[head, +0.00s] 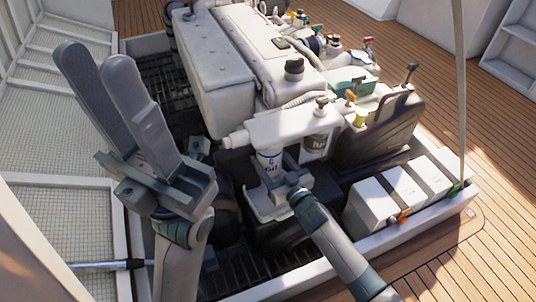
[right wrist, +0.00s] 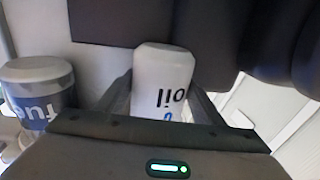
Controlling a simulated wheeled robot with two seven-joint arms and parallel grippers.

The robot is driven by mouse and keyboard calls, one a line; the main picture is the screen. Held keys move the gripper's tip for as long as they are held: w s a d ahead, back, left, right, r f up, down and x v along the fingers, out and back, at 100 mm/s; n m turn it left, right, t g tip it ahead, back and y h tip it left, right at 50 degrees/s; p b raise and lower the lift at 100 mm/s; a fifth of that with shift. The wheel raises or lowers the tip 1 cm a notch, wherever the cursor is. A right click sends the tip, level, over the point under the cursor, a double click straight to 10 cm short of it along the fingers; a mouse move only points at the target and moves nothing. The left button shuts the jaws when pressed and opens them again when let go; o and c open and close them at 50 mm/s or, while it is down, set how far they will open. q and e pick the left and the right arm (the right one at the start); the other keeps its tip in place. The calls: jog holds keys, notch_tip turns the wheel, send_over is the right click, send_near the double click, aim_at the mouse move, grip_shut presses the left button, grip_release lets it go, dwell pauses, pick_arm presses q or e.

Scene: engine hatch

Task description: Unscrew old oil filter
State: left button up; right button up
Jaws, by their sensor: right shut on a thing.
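The oil filter (head: 268,160) is a white canister with blue and dark lettering, hanging upright under the engine's pale housing (head: 285,128). In the right wrist view the oil filter (right wrist: 163,75) shows "oil" upside down between the two fingers. My right gripper (head: 273,176) is shut around the filter's lower part. Its fingers (right wrist: 162,108) are partly hidden behind the gripper body in the wrist view. My left gripper (head: 98,58) is raised at the left, with its two long grey fingers apart and empty. Whether the filter is loose on its mount cannot be told.
A fuel filter (head: 315,146) with a dark label hangs just right of the oil filter; it also shows in the right wrist view (right wrist: 40,95). White batteries (head: 405,188) stand at the right. The pale hatch rim (head: 305,277) edges the bay. A thin strut (head: 460,80) rises at right.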

jog(key=shift+a+r+h, duration=0.1)
jog(key=shift+a+h, duration=0.1)
jog(key=shift+h, duration=0.1)
jog(key=shift+m+t+h+b, duration=0.3)
jog(key=shift+m, duration=0.2)
jog(key=shift+h, duration=0.4)
jog(key=shift+m+t+h+b, duration=0.5)
jog(key=shift+m+h+b, duration=0.1)
jog(key=shift+h, duration=0.3)
jog(key=shift+r+m, duration=0.1)
jog(key=shift+m, duration=0.2)
